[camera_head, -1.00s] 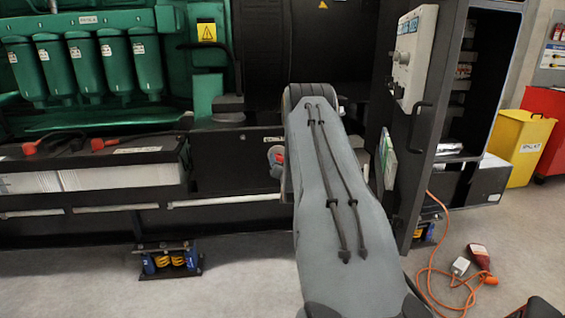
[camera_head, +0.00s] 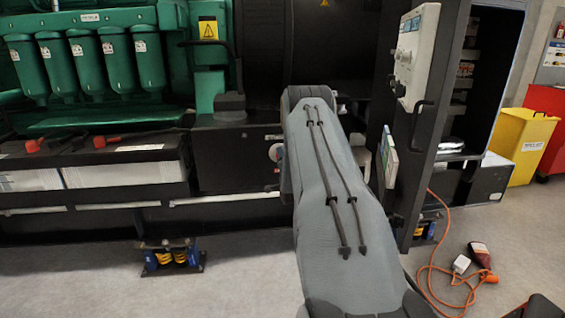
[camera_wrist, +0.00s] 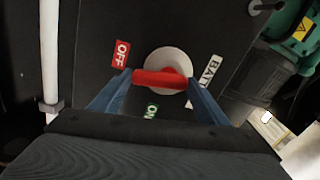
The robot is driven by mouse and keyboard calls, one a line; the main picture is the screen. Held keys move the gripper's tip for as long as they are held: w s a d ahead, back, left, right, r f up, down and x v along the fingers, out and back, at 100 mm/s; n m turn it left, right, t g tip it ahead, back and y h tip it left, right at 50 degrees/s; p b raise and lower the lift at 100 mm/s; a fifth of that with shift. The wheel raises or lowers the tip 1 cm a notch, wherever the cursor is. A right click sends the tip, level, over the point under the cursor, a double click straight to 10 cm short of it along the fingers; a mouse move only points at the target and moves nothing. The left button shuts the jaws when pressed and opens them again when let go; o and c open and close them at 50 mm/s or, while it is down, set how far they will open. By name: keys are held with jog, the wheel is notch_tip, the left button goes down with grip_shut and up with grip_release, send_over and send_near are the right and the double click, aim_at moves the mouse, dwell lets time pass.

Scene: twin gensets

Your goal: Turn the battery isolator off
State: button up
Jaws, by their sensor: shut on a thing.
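The battery isolator's red handle (camera_wrist: 158,79) shows in the middle of the wrist view, in front of a round pale plate (camera_wrist: 168,58) on a dark panel. The blue fingers of my gripper (camera_wrist: 163,83) are at its two ends, shut on it. The handle lies nearly level in the picture. A red OFF label (camera_wrist: 121,53) is just above its left end, and a green ON label (camera_wrist: 151,111) is below it. In the head view my arm hides the handle; a sliver of the isolator (camera_head: 280,151) shows at the arm's left edge.
A white label (camera_wrist: 210,72) stands right of the plate, close to the right finger. A pale vertical pipe (camera_wrist: 49,50) is at the left. In the head view, an open cabinet door (camera_head: 413,130) stands close right of my arm. An orange cable (camera_head: 428,270) lies on the floor.

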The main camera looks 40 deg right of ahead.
jog(key=shift+w+a+m, duration=0.15)
jog(key=shift+a+m, duration=0.05)
jog(key=shift+m, duration=0.9)
jog(key=o, duration=1)
jog(key=shift+o, duration=0.2)
jog(key=p+v, duration=0.1)
jog(key=v, duration=0.6)
jog(key=shift+s, duration=0.4)
jog(key=shift+a, duration=0.15)
